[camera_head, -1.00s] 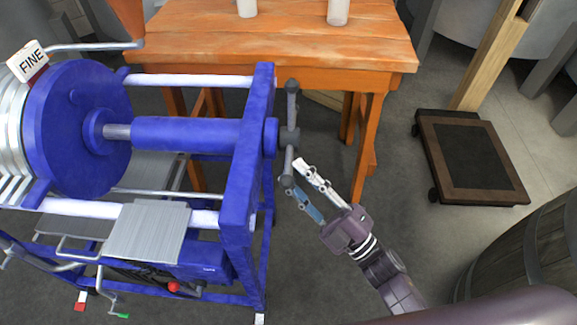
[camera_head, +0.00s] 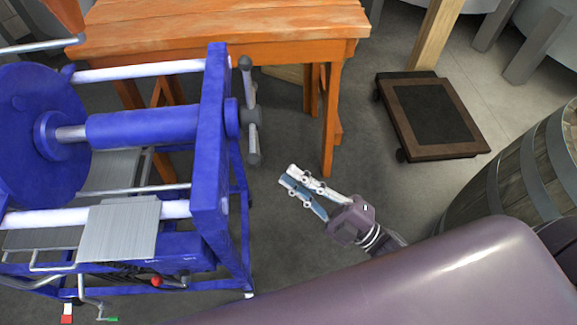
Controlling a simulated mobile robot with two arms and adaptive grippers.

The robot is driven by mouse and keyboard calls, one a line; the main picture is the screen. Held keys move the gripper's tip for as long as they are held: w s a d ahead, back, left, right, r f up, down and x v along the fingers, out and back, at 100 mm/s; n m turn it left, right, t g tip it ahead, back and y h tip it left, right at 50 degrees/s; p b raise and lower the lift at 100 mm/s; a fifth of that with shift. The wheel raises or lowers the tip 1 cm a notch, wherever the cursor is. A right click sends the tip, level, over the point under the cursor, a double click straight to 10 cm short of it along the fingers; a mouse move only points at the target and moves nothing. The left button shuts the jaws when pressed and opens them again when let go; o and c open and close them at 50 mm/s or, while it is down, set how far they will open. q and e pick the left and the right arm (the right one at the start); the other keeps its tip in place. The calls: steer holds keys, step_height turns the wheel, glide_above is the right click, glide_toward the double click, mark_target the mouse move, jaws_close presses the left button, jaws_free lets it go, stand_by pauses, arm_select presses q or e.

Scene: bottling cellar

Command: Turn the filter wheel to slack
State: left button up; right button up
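The filter wheel (camera_head: 250,115) is a grey bar handle with rounded ends on the right end of the blue filter press (camera_head: 208,150). Its bar stands nearly upright, with the lower end tilted slightly right. My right gripper (camera_head: 287,178) is to the right of and below the wheel, apart from it. Its two fingers, one white and one blue, lie close to each other with nothing visible between them; whether they are fully shut is unclear. My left gripper is not in view.
An orange wooden table (camera_head: 225,30) stands behind the press. A dark wheeled platform (camera_head: 432,115) is on the floor at the right, near a wooden barrel (camera_head: 530,170). Grey floor lies between the press and the platform. My purple arm fills the lower right.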

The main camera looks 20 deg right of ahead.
mark_target(257, 158)
steer(key=r+g+y+p, duration=0.1)
steer(key=r+g, duration=0.1)
steer(key=a+r+g+y+p, duration=0.1)
steer(key=r+g, duration=0.1)
steer(key=r+n+g+y+p, duration=0.1)
steer(key=r+g+p, duration=0.1)
steer(key=shift+w+a+r, duration=0.15)
steer(key=shift+w+r, duration=0.05)
steer(key=shift+w, duration=0.2)
jaws_close()
steer(key=d+r+m+g+h+p, duration=0.4)
steer(key=d+r+m+g+p, duration=0.3)
steer(key=d+r+g+p, duration=0.15)
steer(key=w+a+f+p, duration=0.2)
steer(key=a+f+p, duration=0.3)
steer(key=a, duration=0.6)
steer(key=shift+w+f, duration=0.3)
steer(key=shift+f, duration=0.65)
steer(key=shift+a+f+t, duration=0.1)
steer(key=shift+f+t, duration=0.05)
steer(key=shift+t, duration=0.1)
steer(key=shift+s+f+n, duration=0.15)
steer(key=shift+f+n, duration=0.15)
